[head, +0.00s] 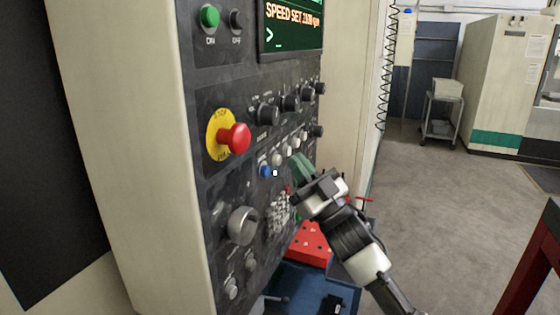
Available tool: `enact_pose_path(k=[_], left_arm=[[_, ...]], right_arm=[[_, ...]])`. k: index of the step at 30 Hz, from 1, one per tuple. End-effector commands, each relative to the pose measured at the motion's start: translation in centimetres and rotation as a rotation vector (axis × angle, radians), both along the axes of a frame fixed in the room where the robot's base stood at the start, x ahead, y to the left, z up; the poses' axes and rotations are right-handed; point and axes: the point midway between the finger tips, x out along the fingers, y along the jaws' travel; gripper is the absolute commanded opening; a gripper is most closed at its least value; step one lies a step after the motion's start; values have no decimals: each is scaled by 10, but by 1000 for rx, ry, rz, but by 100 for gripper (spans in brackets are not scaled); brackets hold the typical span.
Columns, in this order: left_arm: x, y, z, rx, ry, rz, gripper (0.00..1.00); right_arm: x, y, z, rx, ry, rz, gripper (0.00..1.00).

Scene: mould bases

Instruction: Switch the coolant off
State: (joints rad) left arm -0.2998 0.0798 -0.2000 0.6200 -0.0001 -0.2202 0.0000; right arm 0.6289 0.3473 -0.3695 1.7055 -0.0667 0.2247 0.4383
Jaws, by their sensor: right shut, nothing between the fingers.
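A dark machine control panel (225,185) carries several buttons and knobs. A slanted row on it has a blue button (265,171) at its near end and pale buttons (277,160) further along. The small labels are too blurred to tell which control is the coolant's. My right gripper (297,164) has green fingers, which are shut and empty. They point at the panel, just right of and below the row of pale buttons. I cannot tell whether the fingertips touch the panel. They and the wrist hide part of the panel behind them. My left gripper is out of view.
A red emergency-stop button (234,138) sticks out on its yellow plate. Above it are a green ON button (209,16) and a display (292,25). A red block (311,243) lies below the right arm. Open floor (450,215) extends to the right.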

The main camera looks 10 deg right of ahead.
Motion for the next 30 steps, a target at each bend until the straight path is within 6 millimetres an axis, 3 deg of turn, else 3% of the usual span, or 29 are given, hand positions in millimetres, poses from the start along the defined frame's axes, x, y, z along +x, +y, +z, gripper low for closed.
enact_pose_path(k=[30], left_arm=[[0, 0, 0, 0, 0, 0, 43]], right_arm=[[6, 9, 0, 0, 0, 0, 0]])
